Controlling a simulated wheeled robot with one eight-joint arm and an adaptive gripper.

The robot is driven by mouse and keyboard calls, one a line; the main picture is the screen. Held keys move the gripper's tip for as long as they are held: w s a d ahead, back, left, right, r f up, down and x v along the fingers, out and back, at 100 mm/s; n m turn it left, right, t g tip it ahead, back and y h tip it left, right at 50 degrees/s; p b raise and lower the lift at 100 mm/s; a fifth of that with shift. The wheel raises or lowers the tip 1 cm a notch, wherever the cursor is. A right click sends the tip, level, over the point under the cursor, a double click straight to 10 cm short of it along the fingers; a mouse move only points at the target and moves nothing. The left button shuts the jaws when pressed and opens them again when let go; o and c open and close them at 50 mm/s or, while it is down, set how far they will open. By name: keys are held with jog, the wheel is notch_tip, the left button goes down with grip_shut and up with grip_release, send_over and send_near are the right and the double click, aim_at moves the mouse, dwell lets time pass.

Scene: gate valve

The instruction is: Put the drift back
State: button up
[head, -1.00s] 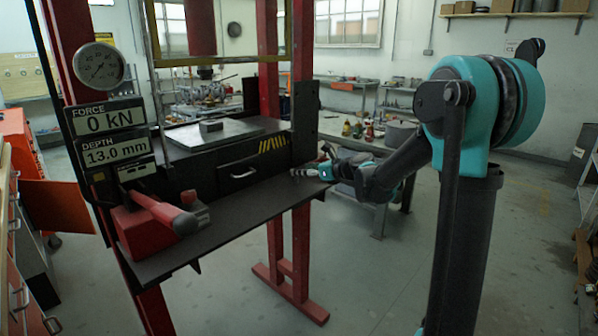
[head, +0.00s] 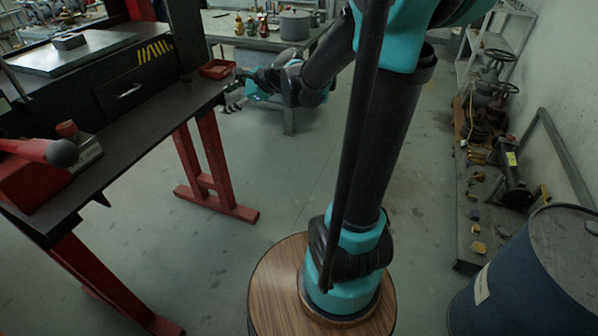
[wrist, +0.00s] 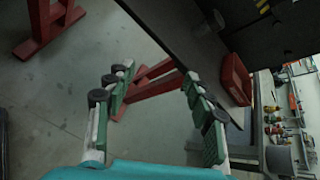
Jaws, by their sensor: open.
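My gripper (head: 234,86) is at the right end of the press's dark shelf (head: 130,125) in the head view. In the wrist view my gripper (wrist: 155,88) has its two padded fingers spread wide, with nothing between them but floor and a red press leg behind. A small red tray (head: 217,69) is at the shelf's right end, just beyond my gripper. The tray also shows in the wrist view (wrist: 236,78), right of the fingers. I cannot make out a drift in either view.
A red arbor-like tool (head: 40,165) sits on the shelf's left part. A metal plate (head: 75,52) lies above the drawer. Red press legs (head: 215,165) stand on the floor. A blue drum (head: 535,275) and a low bench (head: 480,215) are at right. The middle floor is clear.

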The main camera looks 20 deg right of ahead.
jog(key=s+d+f+n+g+h, duration=0.1)
jog(key=s+d+f+n+h, duration=0.3)
jog(key=s+d+f+n, duration=0.4)
jog(key=s+d+f+n+g+h, duration=0.2)
jog(key=s+d+f+n+h, duration=0.3)
jog(key=s+d+f+n, duration=0.4)
jog(key=s+n, duration=0.2)
jog(key=s, duration=0.4)
jog(key=shift+s+f, duration=0.25)
jog(key=shift+c, duration=0.5)
